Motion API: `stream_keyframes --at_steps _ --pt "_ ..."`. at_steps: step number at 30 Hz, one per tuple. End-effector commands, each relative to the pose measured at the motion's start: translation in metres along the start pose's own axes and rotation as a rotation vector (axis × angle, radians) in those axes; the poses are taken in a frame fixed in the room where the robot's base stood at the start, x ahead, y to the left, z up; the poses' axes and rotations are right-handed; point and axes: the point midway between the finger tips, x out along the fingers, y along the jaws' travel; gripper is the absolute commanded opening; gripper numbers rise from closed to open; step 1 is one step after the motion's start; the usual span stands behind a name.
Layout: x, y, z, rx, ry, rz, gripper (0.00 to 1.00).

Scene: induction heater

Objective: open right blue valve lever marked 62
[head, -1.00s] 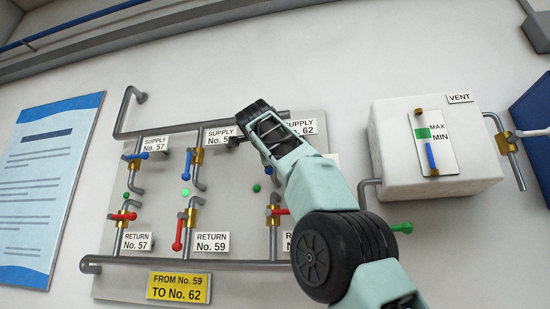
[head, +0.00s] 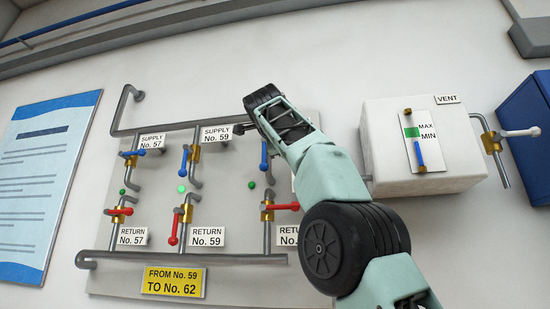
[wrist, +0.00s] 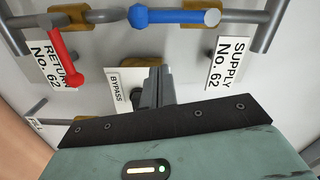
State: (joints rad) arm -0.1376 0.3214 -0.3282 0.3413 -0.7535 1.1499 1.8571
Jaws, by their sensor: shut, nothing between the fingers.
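The blue lever of Supply No. 62 (head: 264,157) hangs down along its pipe in the head view. My gripper (wrist: 157,80) is shut and empty. In the wrist view its fingers are just below the lever, with a gap showing between them. In the head view my wrist covers the valve's upper part and its label.
The red lever of Return No. 62 (wrist: 64,53) sticks out left of my fingers. A Bypass label (wrist: 118,90) is behind them. In the head view, the No. 59 blue lever (head: 184,160) is to the left, and the white tank (head: 385,165) to the right.

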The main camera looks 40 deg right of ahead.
Motion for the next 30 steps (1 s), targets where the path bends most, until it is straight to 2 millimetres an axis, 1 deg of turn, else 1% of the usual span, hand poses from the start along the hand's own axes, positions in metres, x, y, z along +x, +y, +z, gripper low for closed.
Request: stream_keyframes --at_steps 1,6,9,12,17,30 --pt "-0.011 0.003 0.002 0.001 -0.003 -0.003 0.0" --pt "-0.043 0.002 0.001 0.001 -0.003 -0.003 0.0" --pt "-0.056 0.001 0.001 0.001 -0.001 -0.003 0.0" --pt "-0.065 0.001 0.0 0.001 -0.001 -0.001 0.0" --pt "-0.07 0.001 -0.001 0.0 0.002 -0.001 0.0" --pt "-0.07 0.001 0.0 0.0 0.002 0.0 0.0"
